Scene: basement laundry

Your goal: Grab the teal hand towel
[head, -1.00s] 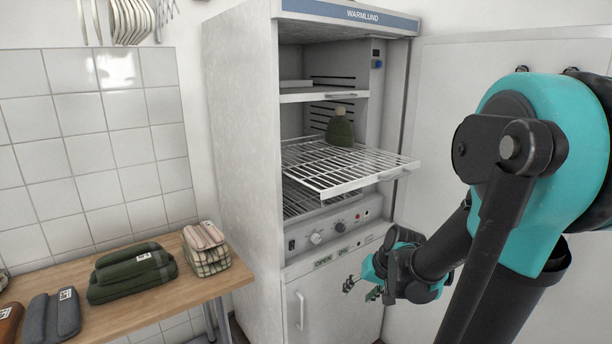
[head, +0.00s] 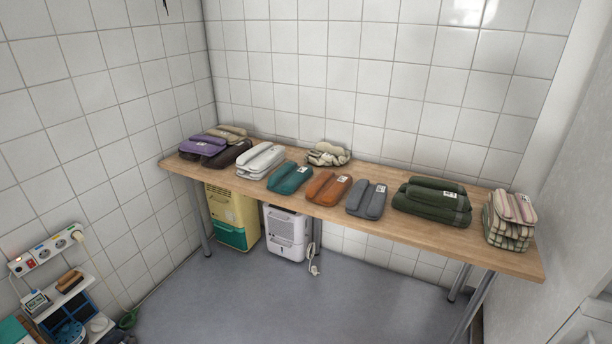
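The teal hand towel (head: 290,178) lies folded on the wooden table (head: 455,236), near the front edge and a little left of the table's middle. It has a small white tag on top. A white folded towel (head: 260,160) is to its left and an orange folded towel (head: 328,188) is to its right, each close beside it. My gripper and arm are not in this view now.
Further right on the table are a grey towel (head: 367,198), dark green towels (head: 432,203) and striped towels (head: 510,220). Purple and dark towels (head: 205,146) lie at the left end. Under the table stand a yellow-and-teal unit (head: 232,213) and a white unit (head: 286,232). Grey floor (head: 300,310) in front is open.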

